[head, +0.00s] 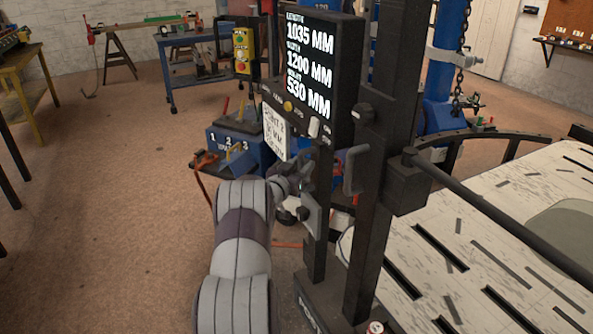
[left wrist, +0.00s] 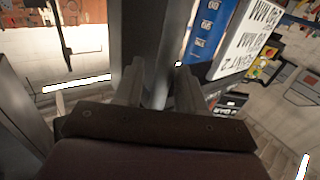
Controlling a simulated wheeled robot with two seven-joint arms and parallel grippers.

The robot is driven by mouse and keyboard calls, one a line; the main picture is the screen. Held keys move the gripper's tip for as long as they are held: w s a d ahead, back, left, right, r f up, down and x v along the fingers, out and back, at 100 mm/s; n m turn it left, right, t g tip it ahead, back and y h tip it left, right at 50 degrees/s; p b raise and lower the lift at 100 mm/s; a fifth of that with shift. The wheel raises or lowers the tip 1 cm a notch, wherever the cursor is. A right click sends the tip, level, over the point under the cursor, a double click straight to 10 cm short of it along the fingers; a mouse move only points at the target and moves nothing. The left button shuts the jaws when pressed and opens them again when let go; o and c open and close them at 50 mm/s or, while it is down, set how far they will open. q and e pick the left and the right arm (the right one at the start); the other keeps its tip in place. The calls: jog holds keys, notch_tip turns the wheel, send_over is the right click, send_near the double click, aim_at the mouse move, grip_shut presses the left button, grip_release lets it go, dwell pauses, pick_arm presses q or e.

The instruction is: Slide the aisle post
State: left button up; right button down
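The aisle post appears to be the tall dark upright (head: 368,245) right of centre in the head view, on a dark base (head: 318,308). A grey bar handle (head: 356,170) stands out from its left side. My left gripper (head: 304,188) is just left of the post, beside the narrower upright under the display. In the left wrist view the two fingers (left wrist: 158,82) are apart, with a dark grey upright (left wrist: 145,35) beyond and partly between them. I cannot tell whether they touch it. My right gripper is in neither view.
A black display (head: 308,65) with white readings and a white sign (head: 274,130) sit above my left gripper. A slotted pale table (head: 480,245) and a dark rail (head: 475,200) lie to the right. Blue bins (head: 235,140) stand behind.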

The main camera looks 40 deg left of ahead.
pick_arm(q)
jog(key=s+d, duration=0.2)
jog(key=s, duration=1)
jog(key=shift+s+d, duration=0.15)
jog(key=shift+d, duration=0.1)
